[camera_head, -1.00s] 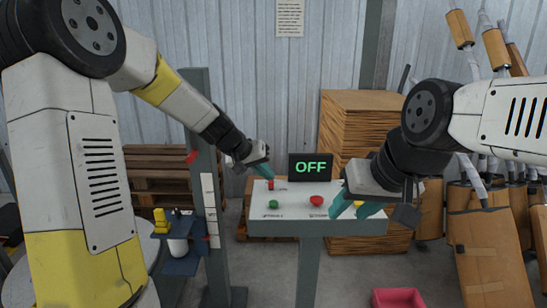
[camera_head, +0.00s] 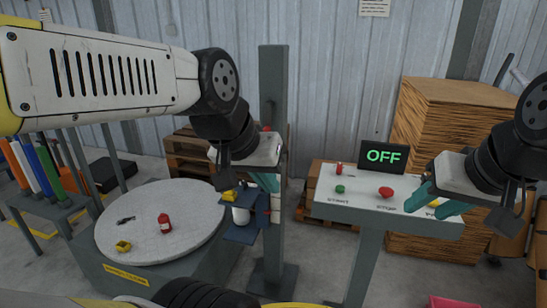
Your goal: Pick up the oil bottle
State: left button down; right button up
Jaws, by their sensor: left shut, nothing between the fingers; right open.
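A small red bottle (camera_head: 165,223) with a dark cap, which looks like the oil bottle, stands upright on the round grey table (camera_head: 190,196) at the left. My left gripper (camera_head: 266,188) is shut and empty. It is right of the round table, in front of the grey post, with its teal fingers above the small blue shelf and apart from the red bottle. My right gripper (camera_head: 428,203) is open and empty at the right side of the white control console.
A yellow object (camera_head: 123,246) and a small dark item (camera_head: 126,220) lie near the bottle. A grey post (camera_head: 274,110) and blue shelf (camera_head: 240,234) with a white container (camera_head: 241,215) stand right of the table. The console (camera_head: 365,209) has buttons and an OFF display (camera_head: 384,156).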

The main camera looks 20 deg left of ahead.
aim_at(164, 221)
jog(key=u, duration=1.65)
jog(key=i+j+z, duration=0.15)
jog(key=i+j, duration=0.45)
jog(key=i+j+z, duration=0.2)
jog(key=i+j, duration=0.45)
jog(key=i+j+z, duration=0.15)
jog(key=i+j, duration=0.5)
jog(key=j, duration=0.1)
